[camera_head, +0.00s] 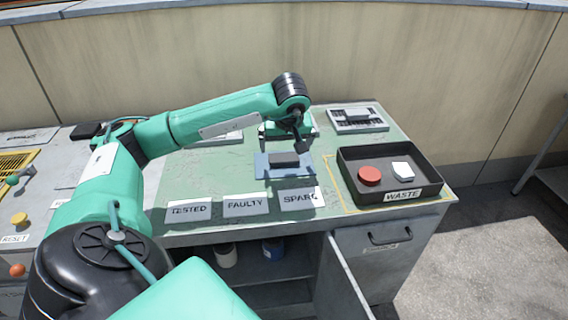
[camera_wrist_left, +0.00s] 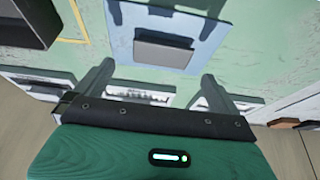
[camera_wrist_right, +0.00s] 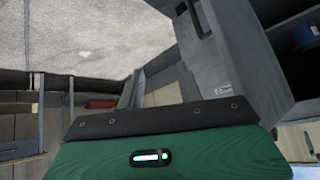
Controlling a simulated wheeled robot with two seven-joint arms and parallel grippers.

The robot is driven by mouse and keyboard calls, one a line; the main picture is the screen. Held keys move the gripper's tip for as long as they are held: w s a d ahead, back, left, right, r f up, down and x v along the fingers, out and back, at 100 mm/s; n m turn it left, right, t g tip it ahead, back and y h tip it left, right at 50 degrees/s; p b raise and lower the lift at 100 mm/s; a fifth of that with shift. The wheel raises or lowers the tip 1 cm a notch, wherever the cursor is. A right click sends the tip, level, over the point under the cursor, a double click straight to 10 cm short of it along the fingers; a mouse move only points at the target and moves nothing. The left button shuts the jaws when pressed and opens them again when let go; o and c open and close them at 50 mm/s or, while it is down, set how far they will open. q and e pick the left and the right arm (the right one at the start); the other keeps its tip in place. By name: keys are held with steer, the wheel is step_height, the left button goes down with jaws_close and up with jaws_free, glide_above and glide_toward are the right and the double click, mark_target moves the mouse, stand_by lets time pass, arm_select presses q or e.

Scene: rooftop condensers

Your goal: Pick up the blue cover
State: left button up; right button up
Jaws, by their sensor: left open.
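The blue cover (camera_head: 265,174) is a flat blue plate with a dark grey block on top. It lies on the green worktop, behind the SPARE label. It also shows at the top of the left wrist view (camera_wrist_left: 127,14), running up to the picture's edge. My left gripper (camera_head: 286,145) is just above and behind the cover, pointing down. In the left wrist view its two fingers (camera_wrist_left: 155,75) are spread and empty, with the cover beyond the tips.
A black WASTE tray (camera_head: 400,196) holds a red round item (camera_head: 369,176) and a white item (camera_head: 402,171). A grey unit (camera_head: 357,118) stands at the back right. TESTED (camera_head: 188,211), FAULTY (camera_head: 245,207) and SPARE (camera_head: 302,198) labels line the front edge. A cabinet door below hangs open.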

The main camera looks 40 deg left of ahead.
mark_target(284, 157)
arm_select(q)
steer(key=x, duration=0.5)
steer(key=shift+s+a+f+b, duration=0.1)
steer(key=shift+f+b, duration=0.3)
steer(key=shift+f, duration=0.05)
arm_select(e)
steer(key=shift+w+a+f+t+y, duration=0.1)
steer(key=shift+w+a+t+y, duration=0.15)
steer(key=shift+a, duration=0.2)
steer(key=shift+w+a+f+t+y, duration=0.15)
steer(key=shift+w+a+t, duration=0.1)
steer(key=shift+a+t, duration=0.15)
steer(key=shift+r, duration=0.1)
arm_select(q)
steer(key=shift+r, duration=0.1)
steer(key=c, duration=1)
